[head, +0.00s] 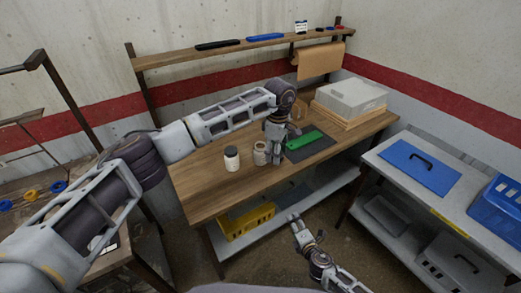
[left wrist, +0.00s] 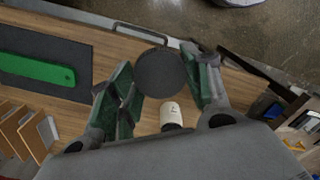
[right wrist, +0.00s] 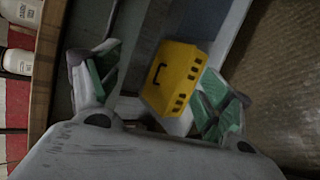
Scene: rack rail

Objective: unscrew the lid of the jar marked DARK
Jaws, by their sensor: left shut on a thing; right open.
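Two pale jars stand on the wooden workbench: one with a black lid (head: 231,158), and a second jar (head: 260,154) to its right, whose top is hard to make out. No label is readable, so I cannot tell which is marked DARK. My left gripper (head: 276,160) points down just right of the second jar. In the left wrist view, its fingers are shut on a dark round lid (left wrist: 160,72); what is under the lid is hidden. A white jar (left wrist: 171,115) shows beside it. My right gripper (right wrist: 160,95) is open and empty, low in front of the bench.
A green flat piece (head: 306,140) lies on a dark mat (head: 320,148) right of my left gripper. A grey case (head: 350,97) stands at the back right. A yellow crate (head: 246,221) sits on the shelf below. The bench (head: 205,185) is clear left of the jars.

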